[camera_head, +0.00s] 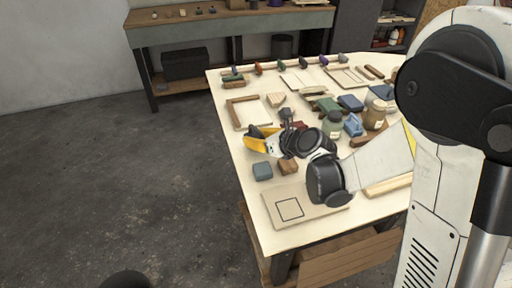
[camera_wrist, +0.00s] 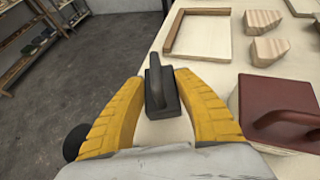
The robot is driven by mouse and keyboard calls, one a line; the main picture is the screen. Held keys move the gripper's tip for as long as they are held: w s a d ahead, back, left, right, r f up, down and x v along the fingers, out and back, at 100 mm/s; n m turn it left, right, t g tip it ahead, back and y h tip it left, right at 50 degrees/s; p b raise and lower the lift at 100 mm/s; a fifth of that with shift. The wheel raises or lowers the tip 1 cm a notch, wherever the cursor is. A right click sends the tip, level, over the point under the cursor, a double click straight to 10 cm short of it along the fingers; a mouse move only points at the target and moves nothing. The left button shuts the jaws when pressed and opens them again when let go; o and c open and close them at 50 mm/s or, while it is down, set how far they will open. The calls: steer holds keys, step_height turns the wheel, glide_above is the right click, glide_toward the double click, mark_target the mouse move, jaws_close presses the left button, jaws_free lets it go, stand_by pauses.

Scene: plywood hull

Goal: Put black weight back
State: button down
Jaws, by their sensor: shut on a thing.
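The black weight (camera_wrist: 162,98), a dark block with a raised handle, is between the yellow fingers of my gripper (camera_wrist: 160,80) in the wrist view. The fingers are shut on it. In the head view my gripper (camera_head: 258,138) is over the left edge area of the table, and the weight cannot be made out clearly there. A pale board with a square outline (camera_head: 268,205) lies at the table's near corner, with nothing on the outlined square. Whether the weight touches the table cannot be told.
A red-brown block with a handle (camera_wrist: 290,105) is right of my gripper. An L-shaped wooden frame on a board (camera_wrist: 213,47) lies beyond it. Blue-grey (camera_head: 262,171) and brown (camera_head: 287,166) blocks stand nearer the outlined board. Jars and tools crowd the table's right side.

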steer(key=shift+f+b, duration=0.65)
steer(key=shift+f, duration=0.9)
steer(key=shift+f, duration=0.1)
steer(key=shift+f, duration=0.15)
steer(key=c, duration=1)
jaws_free()
steer(key=shift+o, duration=0.2)
